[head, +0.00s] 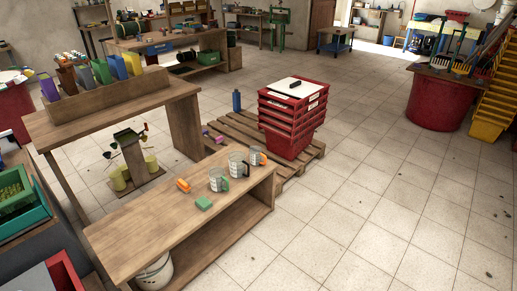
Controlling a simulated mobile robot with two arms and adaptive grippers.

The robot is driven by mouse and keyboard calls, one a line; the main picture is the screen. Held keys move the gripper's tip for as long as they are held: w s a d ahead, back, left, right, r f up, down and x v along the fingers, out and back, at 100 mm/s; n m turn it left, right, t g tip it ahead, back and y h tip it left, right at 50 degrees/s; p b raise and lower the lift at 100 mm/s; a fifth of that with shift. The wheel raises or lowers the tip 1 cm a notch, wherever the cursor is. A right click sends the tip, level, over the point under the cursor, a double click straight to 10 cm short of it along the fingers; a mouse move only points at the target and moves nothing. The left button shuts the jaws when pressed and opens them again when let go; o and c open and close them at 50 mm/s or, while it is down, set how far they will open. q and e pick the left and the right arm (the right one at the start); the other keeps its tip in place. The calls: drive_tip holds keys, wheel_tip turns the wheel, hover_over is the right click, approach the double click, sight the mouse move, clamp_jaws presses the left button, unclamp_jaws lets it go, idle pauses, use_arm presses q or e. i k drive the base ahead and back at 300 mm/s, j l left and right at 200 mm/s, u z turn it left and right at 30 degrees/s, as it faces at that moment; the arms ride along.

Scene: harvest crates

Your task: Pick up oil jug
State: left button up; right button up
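Three clear jugs with markings stand upright on the low wooden bench (140,235) in front of me. The nearest is a jug with a green handle (216,181). Behind it are a jug with a black handle (236,163) and a jug with an orange handle (255,156). I cannot tell which of them is the oil jug. Neither of my grippers is in view.
A green sponge-like block (204,203) and an orange item (183,185) lie by the jugs. A red crate stack (289,135) and a blue bottle (237,101) stand on a pallet (225,128) behind. Tiled floor (370,210) on the right is clear.

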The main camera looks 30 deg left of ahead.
sight(218, 180)
drive_tip(key=i+u, duration=0.1)
drive_tip(key=i, duration=0.4)
drive_tip(key=i+l+u, duration=0.1)
drive_tip(key=i, duration=0.4)
drive_tip(key=i+l+u, duration=0.1)
drive_tip(key=i, duration=0.4)
drive_tip(key=i+l+u, duration=0.1)
drive_tip(key=i, duration=0.35)
